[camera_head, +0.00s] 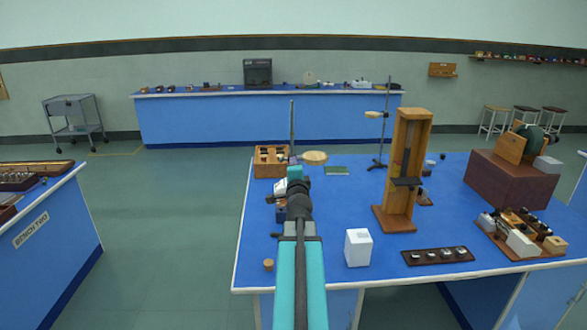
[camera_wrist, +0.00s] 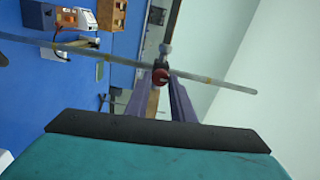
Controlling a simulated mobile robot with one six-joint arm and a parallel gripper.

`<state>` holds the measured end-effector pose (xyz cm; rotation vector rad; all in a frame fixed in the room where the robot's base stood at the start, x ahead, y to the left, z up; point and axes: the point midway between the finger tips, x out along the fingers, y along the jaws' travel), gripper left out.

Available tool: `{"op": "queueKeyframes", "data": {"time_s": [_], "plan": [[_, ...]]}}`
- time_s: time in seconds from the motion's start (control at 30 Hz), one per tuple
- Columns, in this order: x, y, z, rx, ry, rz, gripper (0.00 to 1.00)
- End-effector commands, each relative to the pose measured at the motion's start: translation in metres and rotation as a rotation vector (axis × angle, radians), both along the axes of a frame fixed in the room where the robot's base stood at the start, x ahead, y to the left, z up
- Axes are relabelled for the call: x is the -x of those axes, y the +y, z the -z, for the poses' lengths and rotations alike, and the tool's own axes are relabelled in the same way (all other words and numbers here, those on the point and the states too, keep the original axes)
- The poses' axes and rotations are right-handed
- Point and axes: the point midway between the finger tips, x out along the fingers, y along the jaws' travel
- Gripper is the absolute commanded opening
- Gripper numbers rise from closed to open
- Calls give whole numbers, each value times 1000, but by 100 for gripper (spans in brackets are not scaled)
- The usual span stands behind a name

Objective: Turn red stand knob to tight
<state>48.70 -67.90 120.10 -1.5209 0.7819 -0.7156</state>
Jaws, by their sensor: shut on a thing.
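The knob and fingertips are hidden there behind my arm. I cannot tell from the frames how tight the knob is.
A second stand (camera_head: 386,130), a tall wooden frame (camera_head: 410,150) and a white block (camera_head: 358,248) stand further right. The bench's left edge is close to my arm.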

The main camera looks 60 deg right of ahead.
Motion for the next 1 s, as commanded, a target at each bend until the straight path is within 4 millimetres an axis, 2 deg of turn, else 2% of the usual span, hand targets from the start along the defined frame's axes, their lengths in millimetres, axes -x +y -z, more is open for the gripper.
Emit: {"op": "queueKeyframes", "data": {"time_s": [0.23,0.27,0.37,0.77,1.0], "plan": [[2,-1,0,2,0,5,0],[2,-1,0,2,0,5,23],[2,-1,0,2,0,4,40],[1,1,0,1,1,1,40],[3,11,0,1,1,0,40]]}}
